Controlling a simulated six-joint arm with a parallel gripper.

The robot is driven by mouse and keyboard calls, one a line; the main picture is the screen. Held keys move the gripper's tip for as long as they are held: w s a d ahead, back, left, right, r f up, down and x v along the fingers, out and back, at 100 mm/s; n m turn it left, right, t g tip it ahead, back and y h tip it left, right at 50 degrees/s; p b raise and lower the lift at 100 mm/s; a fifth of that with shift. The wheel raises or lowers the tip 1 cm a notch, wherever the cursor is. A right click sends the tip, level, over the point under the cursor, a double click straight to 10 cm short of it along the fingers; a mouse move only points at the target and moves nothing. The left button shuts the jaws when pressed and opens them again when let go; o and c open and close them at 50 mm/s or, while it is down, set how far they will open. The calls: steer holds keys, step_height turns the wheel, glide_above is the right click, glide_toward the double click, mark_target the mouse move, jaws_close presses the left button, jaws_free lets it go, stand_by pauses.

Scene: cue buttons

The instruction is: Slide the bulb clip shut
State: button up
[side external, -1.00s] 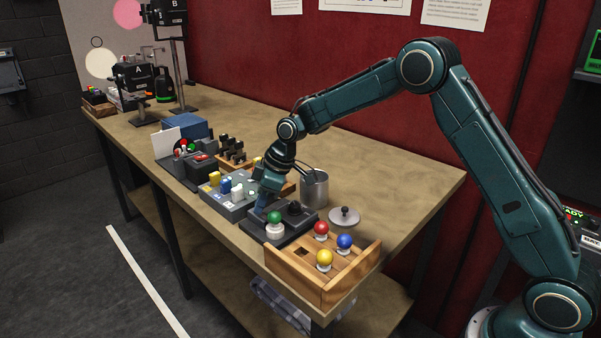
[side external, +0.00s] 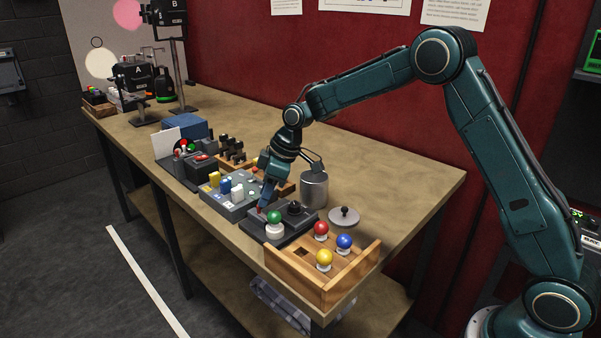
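A dark base (side external: 271,233) sits near the front edge of the bench. On it are a green bulb (side external: 274,216) with a white collar (side external: 275,231) and a black knob (side external: 294,208). My gripper (side external: 262,210) points down at the back left of this base, just behind the green bulb. A small reddish spot shows at its tips. The fingers are too small and overlapped to tell whether they are open or shut. I cannot make out the bulb clip clearly; the gripper covers part of that corner.
A wooden tray (side external: 296,286) holding red, blue and yellow bulbs stands at the right. A metal can (side external: 314,188) and a lid (side external: 344,216) are behind. A grey button box (side external: 229,205) lies close on the left. The bench (side external: 400,190) is clear at right rear.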

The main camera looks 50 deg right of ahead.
steer(key=v, duration=1)
steer(key=shift+r, duration=0.25)
steer(key=shift+s+d, duration=0.1)
steer(key=shift+s, duration=0.05)
steer(key=s+r+m+t+h, duration=0.15)
steer(key=s+r, duration=0.25)
steer(key=s, duration=0.6)
steer(key=s+r+m, duration=0.3)
steer(key=s+r, duration=0.2)
steer(key=s, duration=0.4)
steer(key=s+d+f+m+h, duration=0.1)
steer(key=s+f+m, duration=0.1)
steer(key=s, duration=0.6)
steer(key=s+d+f+m, duration=0.1)
steer(key=s+f+m, duration=0.1)
steer(key=s, duration=0.7)
steer(key=shift+d+t+h, duration=0.3)
steer(key=shift+t+h, duration=0.05)
steer(key=shift+t, duration=0.1)
steer(key=shift+m, duration=0.25)
